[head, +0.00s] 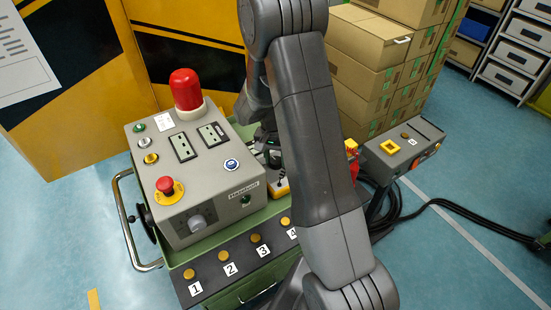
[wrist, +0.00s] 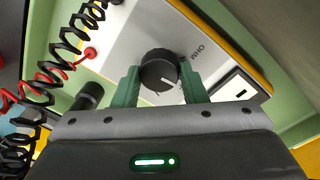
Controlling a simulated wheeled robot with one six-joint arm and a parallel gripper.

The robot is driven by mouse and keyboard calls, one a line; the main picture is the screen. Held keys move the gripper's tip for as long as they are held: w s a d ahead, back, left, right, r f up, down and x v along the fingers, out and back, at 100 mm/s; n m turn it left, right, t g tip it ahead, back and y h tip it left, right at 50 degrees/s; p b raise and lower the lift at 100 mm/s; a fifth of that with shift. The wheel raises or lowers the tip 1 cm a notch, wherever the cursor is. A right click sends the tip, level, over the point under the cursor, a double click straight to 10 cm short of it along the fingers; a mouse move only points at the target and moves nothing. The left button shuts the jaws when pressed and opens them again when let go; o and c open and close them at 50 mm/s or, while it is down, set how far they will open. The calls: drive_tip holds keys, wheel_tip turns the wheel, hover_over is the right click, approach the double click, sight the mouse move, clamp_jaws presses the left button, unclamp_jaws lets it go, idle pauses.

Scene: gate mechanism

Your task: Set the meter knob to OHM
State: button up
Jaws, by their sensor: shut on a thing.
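The meter (wrist: 122,50), pale-faced with a yellow edge, fills the middle of the wrist view. Its round black knob (wrist: 158,66) has a white mark on the lower right of its face. The label OHM (wrist: 203,54) is printed right of the knob; other lettering by the knob is partly hidden. My gripper (wrist: 160,78) has its green fingers on both sides of the knob and is shut on it. In the head view a yellow corner of the meter (head: 281,188) shows beside my arm, which hides most of it and the gripper.
Black coiled and red cables (wrist: 60,72) hang left of the meter. A grey control box (head: 190,170) with a red lamp (head: 186,90) stands left of my arm. Numbered yellow buttons (head: 226,255) line the front panel. A smaller grey box (head: 402,150) is at right, with cardboard boxes (head: 362,60) behind.

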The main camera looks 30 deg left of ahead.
sight(273, 161)
drive_tip(key=n+b, duration=0.2)
drive_tip(key=n, duration=0.3)
drive_tip(key=shift+f, duration=0.1)
drive_tip(key=n+b, duration=0.1)
drive_tip(key=n, duration=0.4)
drive_tip(key=shift+t+b, duration=0.3)
drive_tip(key=shift+n, duration=0.4)
drive_tip(key=o, duration=1)
drive_tip(key=shift+s, duration=0.1)
drive_tip(key=shift+c, duration=0.2)
wheel_tip(273, 161, up, 14)
drive_tip(key=shift+s+a, duration=0.15)
drive_tip(key=shift+s, duration=0.25)
drive_tip(key=f, duration=0.9)
drive_tip(key=w+f, duration=0.1)
drive_tip(key=f, duration=0.4)
drive_tip(key=shift+d, duration=0.2)
drive_tip(key=shift+s+r, duration=0.1)
